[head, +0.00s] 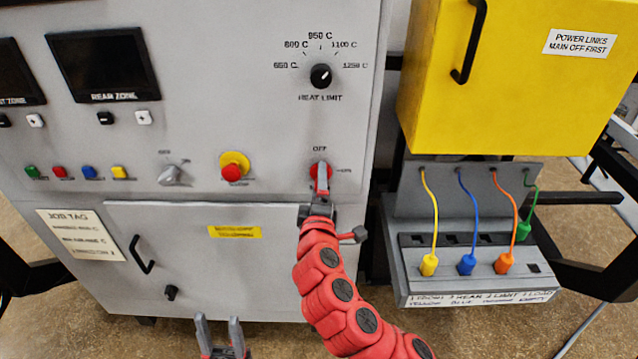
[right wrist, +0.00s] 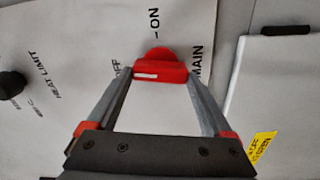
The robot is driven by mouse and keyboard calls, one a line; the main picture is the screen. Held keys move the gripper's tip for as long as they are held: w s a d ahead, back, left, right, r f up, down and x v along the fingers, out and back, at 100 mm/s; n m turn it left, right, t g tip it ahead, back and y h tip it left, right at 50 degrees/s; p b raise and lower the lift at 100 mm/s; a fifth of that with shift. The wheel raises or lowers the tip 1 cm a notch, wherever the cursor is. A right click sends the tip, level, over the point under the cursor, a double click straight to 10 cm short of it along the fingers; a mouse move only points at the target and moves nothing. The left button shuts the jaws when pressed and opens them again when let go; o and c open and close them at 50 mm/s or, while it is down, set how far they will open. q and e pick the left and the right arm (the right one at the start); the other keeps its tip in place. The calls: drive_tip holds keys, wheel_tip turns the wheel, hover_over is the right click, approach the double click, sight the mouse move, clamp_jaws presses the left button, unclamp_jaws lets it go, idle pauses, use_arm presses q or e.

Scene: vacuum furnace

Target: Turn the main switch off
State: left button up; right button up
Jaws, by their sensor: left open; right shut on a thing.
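The main switch (head: 317,171) is a red rotary handle on the right of the grey cabinet front, with OFF printed above it and ON to its right. My right gripper (head: 321,192) is at the switch. In the right wrist view its two fingers are on either side of the red handle (right wrist: 160,72) and shut on it. The handle's white mark lies toward the OFF print; the fingers partly cover the prints around it. My left gripper (head: 222,326) is open and empty at the bottom, below the cabinet's lower door.
The heat limit knob (head: 321,76) is above the switch, and a red-yellow button (head: 234,167) is to its left. A yellow box (head: 513,90) hangs at the right over a grey link panel (head: 470,290) with several coloured cables. The lower door has a black handle (head: 141,256).

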drive_tip(key=shift+f+n, duration=0.15)
drive_tip(key=shift+n, duration=0.85)
drive_tip(key=o, duration=1.1)
drive_tip(key=shift+o, duration=0.2)
drive_tip(key=shift+s, duration=0.15)
